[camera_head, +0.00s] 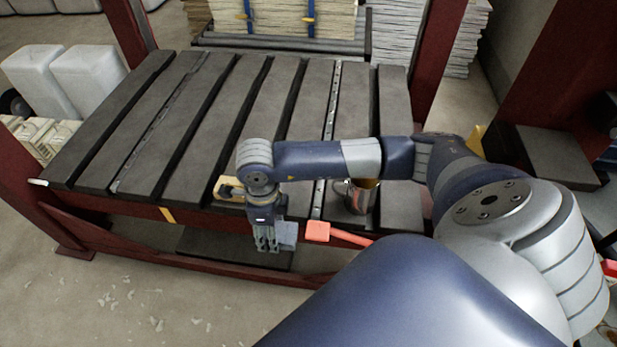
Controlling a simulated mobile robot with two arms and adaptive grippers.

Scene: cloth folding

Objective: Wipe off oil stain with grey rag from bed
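The bed (205,125) is a wide table of dark grey slats with narrow gaps, set in a dark red frame. My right gripper (267,248) points down at the bed's front edge, with its fingers close together. A small grey-blue piece (288,234), which looks like the grey rag, shows right beside the fingers. I cannot tell whether the fingers hold it or it lies behind them. I cannot make out a clear oil stain on the slats; my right arm covers part of the bed. My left gripper is not in view.
A metal can (357,196) stands on the bed's front right, close under my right arm. A red-orange handled tool (318,231) and a yellowish tool (229,189) lie near the front edge. Red posts (440,65) flank the bed. Its left and middle slats are clear.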

